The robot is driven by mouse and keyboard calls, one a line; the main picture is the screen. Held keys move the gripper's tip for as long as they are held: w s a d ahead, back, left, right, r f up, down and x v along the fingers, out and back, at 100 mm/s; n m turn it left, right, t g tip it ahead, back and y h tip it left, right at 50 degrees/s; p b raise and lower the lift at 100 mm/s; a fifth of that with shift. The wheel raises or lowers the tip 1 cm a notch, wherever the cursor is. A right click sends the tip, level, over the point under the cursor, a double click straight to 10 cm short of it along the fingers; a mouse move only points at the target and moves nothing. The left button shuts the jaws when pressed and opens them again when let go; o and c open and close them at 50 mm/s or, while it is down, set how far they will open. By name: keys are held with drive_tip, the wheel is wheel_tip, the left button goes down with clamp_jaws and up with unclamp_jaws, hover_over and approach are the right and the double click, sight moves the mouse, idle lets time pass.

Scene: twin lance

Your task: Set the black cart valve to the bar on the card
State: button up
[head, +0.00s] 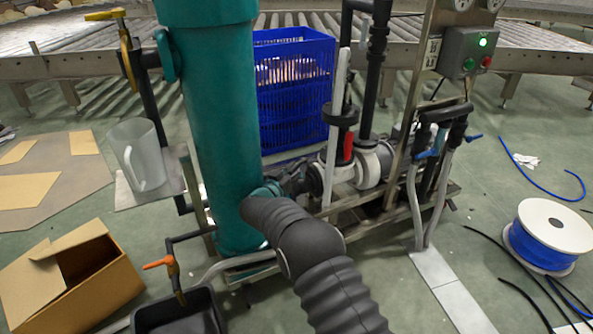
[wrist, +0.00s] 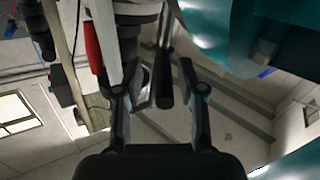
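My gripper (wrist: 160,92) is open in the wrist view, with one finger at each side. A black rod-like handle (wrist: 164,88) shows between the fingers; it may be the black cart valve's lever. I cannot tell its depth or whether a finger touches it. In the head view my gripper (head: 268,188) is low beside the teal tank, left of the cart's pipework, and partly hidden by my arm. A red lever (head: 348,148) stands upright on the white pipe; it also shows in the wrist view (wrist: 92,46). A small white card (head: 432,52) hangs on the steel post, its marks unreadable.
The teal tank (head: 215,120) stands close at the left of my gripper. A blue crate (head: 290,115) is behind. An orange-handled tap (head: 160,263), a cardboard box (head: 65,280) and a clear jug (head: 138,155) are left. A blue cable spool (head: 545,236) is right.

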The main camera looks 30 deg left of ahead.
drive_tip(key=shift+s+a, duration=0.1)
drive_tip(key=shift+s, duration=0.05)
drive_tip(key=shift+r, duration=0.1)
wheel_tip(320, 180, up, 10)
drive_tip(key=shift+f, duration=0.15)
idle(0.4)
idle(0.3)
